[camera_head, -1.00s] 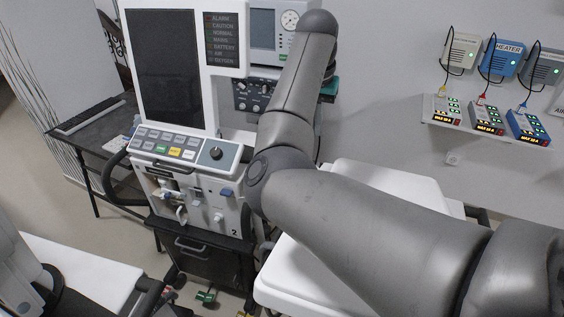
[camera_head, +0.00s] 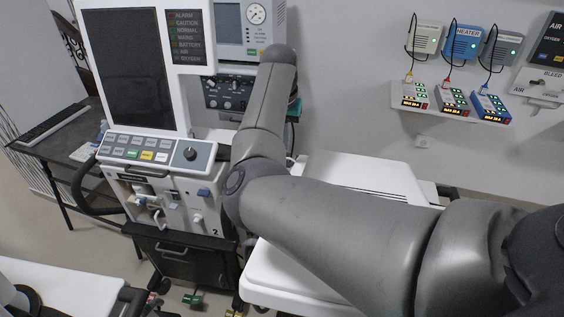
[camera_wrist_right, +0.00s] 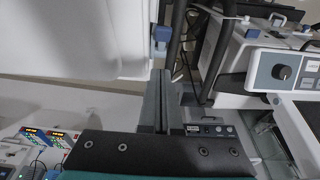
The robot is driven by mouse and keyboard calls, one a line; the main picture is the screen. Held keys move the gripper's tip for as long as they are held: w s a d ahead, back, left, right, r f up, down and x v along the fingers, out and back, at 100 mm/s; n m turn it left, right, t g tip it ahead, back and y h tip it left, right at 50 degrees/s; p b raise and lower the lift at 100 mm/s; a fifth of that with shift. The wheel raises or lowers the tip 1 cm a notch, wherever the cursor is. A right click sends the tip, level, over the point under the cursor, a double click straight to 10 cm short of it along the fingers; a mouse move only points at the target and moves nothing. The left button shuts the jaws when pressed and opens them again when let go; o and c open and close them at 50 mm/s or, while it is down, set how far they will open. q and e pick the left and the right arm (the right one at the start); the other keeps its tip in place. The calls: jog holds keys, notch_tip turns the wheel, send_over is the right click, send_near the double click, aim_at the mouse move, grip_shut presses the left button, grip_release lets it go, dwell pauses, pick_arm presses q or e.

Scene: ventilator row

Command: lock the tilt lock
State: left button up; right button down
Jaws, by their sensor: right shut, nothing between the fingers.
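In the right wrist view, my right gripper (camera_wrist_right: 157,88) is shut and empty, with its two dark fingers side by side. A small blue block with a grey lower part (camera_wrist_right: 160,40) lies just beyond the fingertips, at the edge of a white panel (camera_wrist_right: 75,35) and beside a dark post. It may be the tilt lock; I cannot tell for sure, nor its setting. A small gap seems to separate it from the fingertips. In the head view my right arm covers the spot and its gripper is hidden. My left gripper is out of view.
The ventilator (camera_head: 158,160), with its dark screen and knob panel, stands left of my right arm; its knob (camera_wrist_right: 282,72) shows in the wrist view. A white-topped unit (camera_head: 370,180) sits behind the arm. Wall devices (camera_head: 462,42) hang at right. A dark table (camera_head: 75,140) stands at left.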

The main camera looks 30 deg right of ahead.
jog(key=f, duration=0.3)
jog(key=a+f, duration=0.1)
jog(key=f, duration=0.1)
jog(key=shift+s+f+p, duration=0.1)
jog(key=shift+s+p, duration=0.3)
jog(key=shift+s+a+f, duration=0.1)
jog(key=shift+s+f, duration=0.05)
jog(key=shift+f, duration=0.25)
